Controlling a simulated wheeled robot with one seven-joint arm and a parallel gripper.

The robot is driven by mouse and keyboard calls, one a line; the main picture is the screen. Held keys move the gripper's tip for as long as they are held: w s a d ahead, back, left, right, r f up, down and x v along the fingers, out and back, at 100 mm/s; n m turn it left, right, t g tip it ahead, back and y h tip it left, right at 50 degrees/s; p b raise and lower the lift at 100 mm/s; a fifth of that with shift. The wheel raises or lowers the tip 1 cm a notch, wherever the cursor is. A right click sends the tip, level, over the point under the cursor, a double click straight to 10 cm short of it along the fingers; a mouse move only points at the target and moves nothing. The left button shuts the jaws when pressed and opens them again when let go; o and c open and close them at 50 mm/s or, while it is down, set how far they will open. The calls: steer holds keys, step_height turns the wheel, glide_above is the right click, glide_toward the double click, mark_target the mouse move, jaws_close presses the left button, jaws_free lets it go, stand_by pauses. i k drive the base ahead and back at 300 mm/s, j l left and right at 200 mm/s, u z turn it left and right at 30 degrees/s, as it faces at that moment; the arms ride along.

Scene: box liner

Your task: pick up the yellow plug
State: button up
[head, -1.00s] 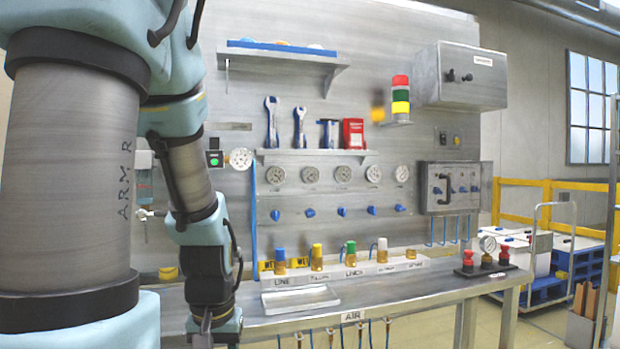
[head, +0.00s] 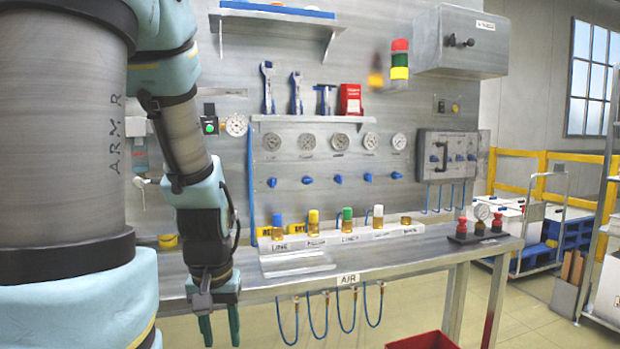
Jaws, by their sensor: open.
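The yellow plug (head: 314,217) stands upright on a brass fitting in the white rack (head: 350,234) on the bench. It is second from the left, between a blue plug (head: 277,221) and a green plug (head: 347,214). My gripper (head: 220,325) points down at the lower left, its two green fingers apart and nothing visible between them. It appears in front of the bench's front edge, left of and lower in the picture than the yellow plug, well apart from it.
A white plug (head: 378,211) and a bare brass fitting (head: 406,219) stand farther right in the rack. A clear tray (head: 296,262) lies before the rack. Red-knobbed valves (head: 480,225) stand at the bench's right end. Blue hoses (head: 345,315) hang below. A red bin (head: 425,341) is on the floor.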

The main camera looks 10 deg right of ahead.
mark_target(313, 223)
steer(key=u, duration=0.4)
steer(key=l+u, duration=0.3)
steer(key=u, duration=0.15)
steer(key=l+u, duration=0.35)
steer(key=u, duration=0.15)
steer(key=k+l+u, duration=0.1)
steer(key=l+u, duration=0.15)
steer(key=u, duration=0.2)
steer(key=k+l+u, duration=0.1)
steer(key=l, duration=0.3)
steer(key=k+l+u, duration=0.1)
steer(key=k+l, duration=0.15)
steer(key=l, duration=0.15)
steer(key=k+l, duration=0.2)
steer(key=l, duration=0.15)
steer(key=k+l+u, duration=0.15)
steer(key=l, duration=0.25)
steer(key=k, duration=0.1)
